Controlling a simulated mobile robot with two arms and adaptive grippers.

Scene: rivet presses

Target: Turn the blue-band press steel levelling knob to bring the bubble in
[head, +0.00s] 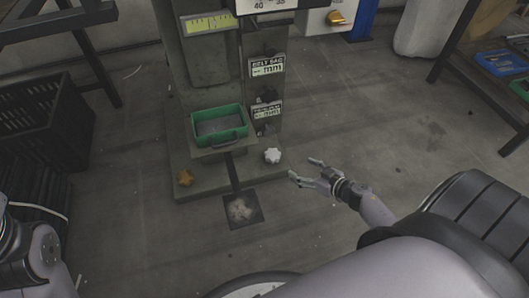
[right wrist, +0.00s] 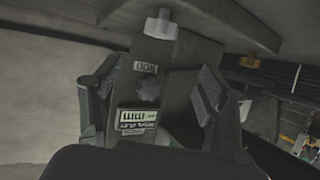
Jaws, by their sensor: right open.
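The press (head: 205,75) stands ahead, with a yellow-green level vial (head: 209,23) on its column; I cannot make out where its bubble sits. A pale steel knob (head: 272,155) is at the right of the press foot. A brass-coloured star knob (head: 184,177) is at the left. My right gripper (head: 304,170) is open and empty, just right of the steel knob and apart from it. In the right wrist view, the steel knob (right wrist: 160,25) shows beyond the open fingers (right wrist: 150,100). No blue band shows on this press. My left gripper is out of view.
A green tray (head: 220,122) sits on the press front, above the steel knob. A dark plate (head: 242,209) lies on the floor in front. Black crates (head: 40,120) stand at the left, and a bench (head: 495,75) at the right. The floor between is clear.

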